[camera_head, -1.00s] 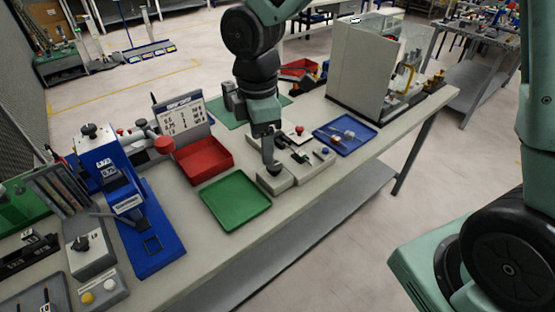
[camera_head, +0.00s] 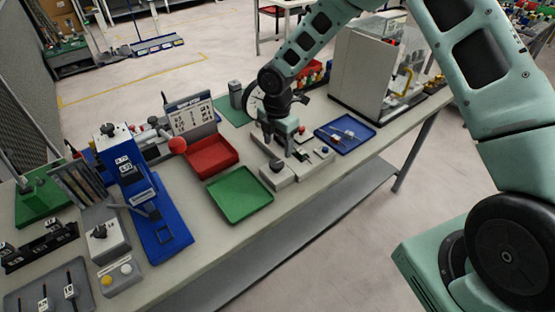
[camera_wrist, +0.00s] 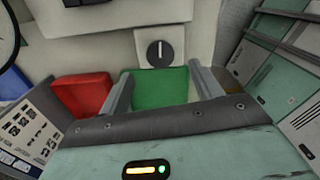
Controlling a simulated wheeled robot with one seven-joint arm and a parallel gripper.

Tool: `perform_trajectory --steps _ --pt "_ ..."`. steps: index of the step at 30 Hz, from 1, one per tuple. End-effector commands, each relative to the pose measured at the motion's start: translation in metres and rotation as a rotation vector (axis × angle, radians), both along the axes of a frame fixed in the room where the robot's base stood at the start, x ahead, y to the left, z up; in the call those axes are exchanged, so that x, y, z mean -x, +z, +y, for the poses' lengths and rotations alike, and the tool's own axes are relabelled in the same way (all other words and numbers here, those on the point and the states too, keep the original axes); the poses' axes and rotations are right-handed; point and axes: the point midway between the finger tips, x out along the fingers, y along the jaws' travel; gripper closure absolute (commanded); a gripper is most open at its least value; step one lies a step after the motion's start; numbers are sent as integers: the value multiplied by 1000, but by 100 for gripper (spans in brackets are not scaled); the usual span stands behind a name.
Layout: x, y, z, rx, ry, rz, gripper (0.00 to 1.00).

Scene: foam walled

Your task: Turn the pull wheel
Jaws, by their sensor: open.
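A round, dark-rimmed disc (camera_head: 255,101) stands behind my arm in the head view, partly hidden by it. It may be the pull wheel, but I cannot tell for sure. A dark curved rim (camera_wrist: 9,45) shows at the left edge of the wrist view and may be the same thing. My gripper (camera_head: 290,148) points down over the grey control fixture at mid-table. In the wrist view my gripper (camera_wrist: 162,80) has its two fingers apart, with nothing held between them. A grey box with a black knob (camera_wrist: 160,52) shows beyond the fingertips.
A green tray (camera_head: 240,212) and a red bin (camera_head: 212,172) lie left of my gripper. A picture card (camera_head: 190,118) stands behind the bin. A blue tray (camera_head: 345,148) and a grey cabinet (camera_head: 357,68) are to the right. A blue press (camera_head: 160,240) stands at left.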

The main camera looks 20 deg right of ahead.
Motion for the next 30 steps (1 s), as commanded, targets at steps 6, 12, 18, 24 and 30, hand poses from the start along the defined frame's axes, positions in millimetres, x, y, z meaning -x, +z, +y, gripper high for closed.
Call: perform_trajectory --steps 6,12,18,24,30 --pt "1 -43 0 0 -1 2 36" --pt "0 -71 0 0 -2 1 36" --pt "-1 -82 0 0 -2 -1 36" --pt "-1 -83 0 -1 -2 -2 36" --pt "-1 -83 0 -1 -2 -2 75"
